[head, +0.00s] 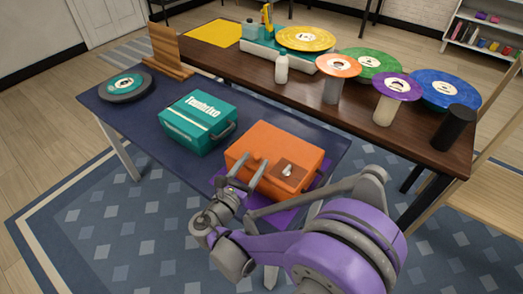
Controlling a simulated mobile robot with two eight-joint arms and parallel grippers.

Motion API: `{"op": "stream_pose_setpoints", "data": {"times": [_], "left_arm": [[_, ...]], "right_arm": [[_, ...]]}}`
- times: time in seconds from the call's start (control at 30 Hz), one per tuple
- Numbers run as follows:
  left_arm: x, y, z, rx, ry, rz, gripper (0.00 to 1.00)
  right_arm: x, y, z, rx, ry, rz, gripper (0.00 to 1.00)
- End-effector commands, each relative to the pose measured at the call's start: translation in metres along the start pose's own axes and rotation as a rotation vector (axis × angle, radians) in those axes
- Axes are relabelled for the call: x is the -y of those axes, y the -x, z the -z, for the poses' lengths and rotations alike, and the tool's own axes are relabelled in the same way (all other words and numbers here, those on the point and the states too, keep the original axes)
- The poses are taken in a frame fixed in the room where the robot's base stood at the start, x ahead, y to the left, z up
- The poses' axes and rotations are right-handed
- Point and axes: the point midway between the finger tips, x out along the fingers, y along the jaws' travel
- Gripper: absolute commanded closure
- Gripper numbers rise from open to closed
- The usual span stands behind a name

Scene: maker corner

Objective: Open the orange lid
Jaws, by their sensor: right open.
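An orange case (281,147) with an orange lid sits on a purple mat (283,217) near the right end of the dark blue table. The lid looks closed. A brown patch with a small pale figure (287,171) is on the case's near right part. My right gripper (250,174) is open at the case's near left side, with its fingers in front of the orange surface. I cannot tell whether the fingers touch it. The gripper and arm hide part of the case's near side. My left gripper is not in view.
A teal case (197,122) stands to the left on the dark blue table (140,122), and a dark round disc (125,86) lies at its far left. Behind, a brown table (240,68) holds coloured discs, a white bottle (281,68) and a black cylinder (453,128).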

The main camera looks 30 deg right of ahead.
Motion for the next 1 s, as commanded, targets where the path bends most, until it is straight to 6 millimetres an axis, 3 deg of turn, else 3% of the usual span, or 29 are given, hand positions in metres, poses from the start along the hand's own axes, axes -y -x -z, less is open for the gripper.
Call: {"op": "stream_pose_setpoints", "data": {"times": [0.1, 0.3, 0.7, 1.0], "left_arm": [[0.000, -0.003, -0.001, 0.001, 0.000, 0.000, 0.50], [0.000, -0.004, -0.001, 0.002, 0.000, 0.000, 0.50], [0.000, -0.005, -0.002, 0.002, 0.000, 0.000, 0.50], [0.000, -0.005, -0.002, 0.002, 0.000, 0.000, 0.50]], "right_arm": [[0.001, -0.025, 0.001, 0.000, 0.000, 0.004, 0.38], [0.000, -0.050, 0.001, -0.001, 0.000, 0.002, 0.38], [0.000, -0.058, 0.000, -0.002, -0.001, -0.001, 0.38], [0.000, -0.058, 0.000, -0.002, -0.002, -0.001, 0.90]]}}
